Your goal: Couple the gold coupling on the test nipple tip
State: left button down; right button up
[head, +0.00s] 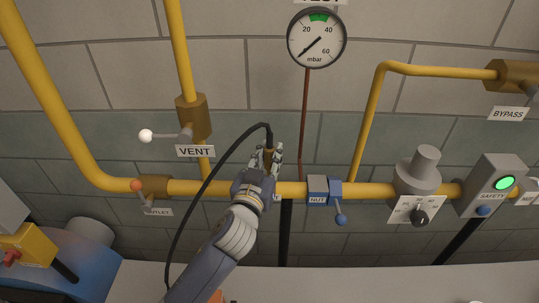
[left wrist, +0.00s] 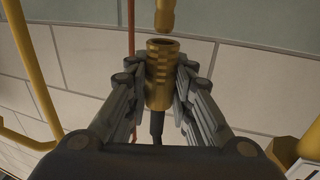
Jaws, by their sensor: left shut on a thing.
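My left gripper (head: 267,160) is shut on the gold coupling (left wrist: 160,85), a ribbed brass-coloured sleeve with an open upper end. In the left wrist view the coupling stands upright between the two fingers (left wrist: 160,95). A gold tip (left wrist: 165,16), which looks like the test nipple tip, hangs from the top edge just above the coupling's mouth. A narrow gap shows between them; the depth is hard to judge. In the head view the coupling is mostly hidden by the fingers, and I cannot make out the nipple. My right gripper is not in view.
A black hose (head: 206,185) arcs from the coupling down beside my left arm. The gauge (head: 317,38) hangs above, and the vent valve (head: 192,118) is at left.

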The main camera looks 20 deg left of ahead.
aim_at(269, 168)
pick_arm(q)
jog(key=shift+f+b, duration=1.7)
jog(key=shift+f, duration=0.35)
jog(key=c, duration=1.3)
grip_release()
jog(key=s, duration=1.2)
jog(key=shift+d, duration=0.15)
